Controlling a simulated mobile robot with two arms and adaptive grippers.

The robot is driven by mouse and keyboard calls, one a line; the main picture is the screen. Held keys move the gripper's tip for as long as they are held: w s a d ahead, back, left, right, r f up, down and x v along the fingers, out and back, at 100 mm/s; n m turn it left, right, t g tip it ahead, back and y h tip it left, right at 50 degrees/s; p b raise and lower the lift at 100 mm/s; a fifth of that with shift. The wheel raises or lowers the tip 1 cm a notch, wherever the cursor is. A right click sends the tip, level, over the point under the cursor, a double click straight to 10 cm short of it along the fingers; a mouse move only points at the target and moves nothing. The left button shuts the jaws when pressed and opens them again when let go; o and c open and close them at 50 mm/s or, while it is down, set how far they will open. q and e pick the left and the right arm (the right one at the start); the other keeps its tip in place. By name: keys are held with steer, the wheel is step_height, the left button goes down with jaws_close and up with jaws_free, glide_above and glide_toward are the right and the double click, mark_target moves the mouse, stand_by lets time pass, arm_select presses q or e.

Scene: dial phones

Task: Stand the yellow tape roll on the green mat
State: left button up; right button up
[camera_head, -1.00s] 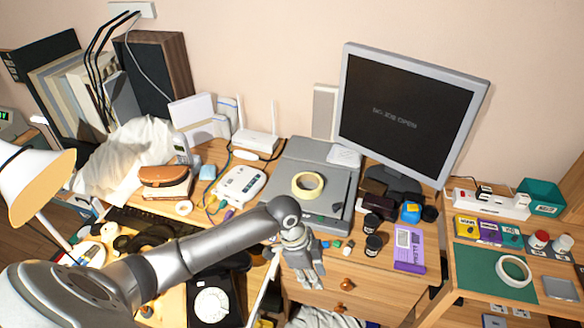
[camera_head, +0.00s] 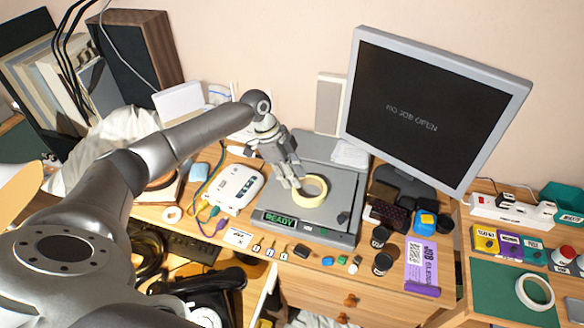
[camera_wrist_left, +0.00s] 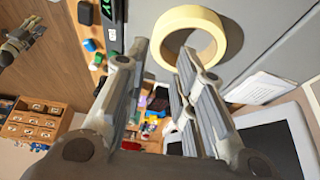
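The yellow tape roll (camera_head: 322,188) lies flat on the grey device on the desk. It also shows in the left wrist view (camera_wrist_left: 214,26). My left gripper (camera_head: 292,182) is open and points down at the roll's left side. In the left wrist view its two fingers (camera_wrist_left: 160,58) stand apart, with the roll's near left rim showing beyond the gap; I cannot tell whether they touch it. The green mat (camera_head: 490,292) lies on the lower right table, with a white tape roll (camera_head: 522,292) on it. A grey jointed part, apparently my right gripper (camera_wrist_left: 22,38), shows at the left wrist view's edge.
Black jars (camera_head: 382,264), a purple card (camera_head: 421,264) and small blocks lie along the desk's front. Coloured boxes (camera_head: 508,245) and a power strip (camera_head: 510,210) stand behind the mat.

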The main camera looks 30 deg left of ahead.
mark_target(303, 200)
arm_select(q)
steer(key=f, duration=0.1)
steer(key=d+b, duration=0.1)
steer(key=f+b, duration=0.1)
steer(key=shift+s+d+f, duration=0.2)
steer(key=shift+d+f, duration=0.05)
steer(key=shift+f, duration=0.1)
steer(key=b+x, duration=0.2)
steer(key=shift+w+f, duration=0.2)
steer(key=shift+f, duration=0.15)
steer(key=shift+s+d+f+b, duration=0.1)
steer(key=shift+d+f+b, duration=0.2)
steer(key=shift+f, duration=0.25)
steer(key=shift+s+d+f+b, duration=0.15)
steer(key=shift+d+f, duration=0.2)
steer(key=shift+f, duration=0.25)
steer(key=shift+d+f, duration=0.1)
steer(key=shift+f, duration=0.25)
steer(key=shift+o, duration=0.7)
steer(key=shift+c, duration=0.3)
steer(key=shift+w, duration=0.1)
arm_select(e)
steer(key=s+d+f, duration=0.1)
steer(key=s+f, duration=0.2)
steer(key=f, duration=0.2)
steer(key=shift+d+f, duration=0.2)
steer(key=shift+f, duration=0.1)
steer(key=shift+r, duration=0.1)
